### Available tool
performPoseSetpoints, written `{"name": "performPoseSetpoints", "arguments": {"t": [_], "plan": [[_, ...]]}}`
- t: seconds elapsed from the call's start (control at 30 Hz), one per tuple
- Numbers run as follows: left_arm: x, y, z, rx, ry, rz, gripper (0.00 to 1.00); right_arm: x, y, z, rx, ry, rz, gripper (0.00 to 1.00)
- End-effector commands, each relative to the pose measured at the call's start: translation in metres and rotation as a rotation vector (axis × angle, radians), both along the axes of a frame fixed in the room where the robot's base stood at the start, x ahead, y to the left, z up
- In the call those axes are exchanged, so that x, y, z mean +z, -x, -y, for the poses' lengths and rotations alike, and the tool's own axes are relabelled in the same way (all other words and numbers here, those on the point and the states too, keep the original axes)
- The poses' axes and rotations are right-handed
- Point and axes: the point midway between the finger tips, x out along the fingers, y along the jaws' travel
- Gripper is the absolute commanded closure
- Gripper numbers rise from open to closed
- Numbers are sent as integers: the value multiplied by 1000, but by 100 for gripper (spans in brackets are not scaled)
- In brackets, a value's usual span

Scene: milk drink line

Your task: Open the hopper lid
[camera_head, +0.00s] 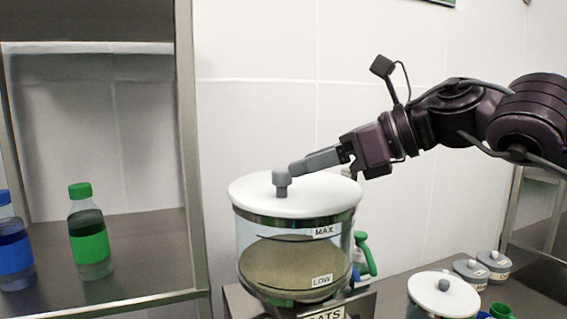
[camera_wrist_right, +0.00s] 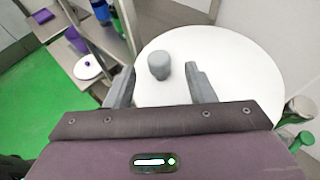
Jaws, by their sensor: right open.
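The hopper (camera_head: 296,258) is a clear cylinder with MAX and LOW labels, holding tan oats. Its round white lid (camera_head: 315,199) lies flat on top, with a grey knob (camera_head: 281,180) in the middle. My right gripper (camera_head: 296,166) reaches in from the right, its fingers just above the lid beside the knob. In the right wrist view, my right gripper (camera_wrist_right: 160,84) is open, and the knob (camera_wrist_right: 159,66) shows ahead between the two finger lines, with a gap on both sides. The lid (camera_wrist_right: 232,68) fills the middle there. My left gripper is not in view.
A metal shelf (camera_head: 120,300) at the left holds a green-capped bottle (camera_head: 88,235) and a blue bottle (camera_head: 14,245). A second white-lidded container (camera_head: 443,292) stands at lower right, near small grey-lidded jars (camera_head: 494,262). A green-handled bottle (camera_head: 364,255) stands close behind the hopper.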

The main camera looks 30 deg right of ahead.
Motion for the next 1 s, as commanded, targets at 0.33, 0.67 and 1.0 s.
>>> {"name": "performPoseSetpoints", "arguments": {"t": [0.33,0.67,1.0], "plan": [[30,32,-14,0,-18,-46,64,-17,-40,-24,2,-2,-4,51],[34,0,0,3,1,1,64,-22,-45,-28,1,-2,1,51],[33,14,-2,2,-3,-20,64,-22,-45,-28,1,-2,1,87]]}}
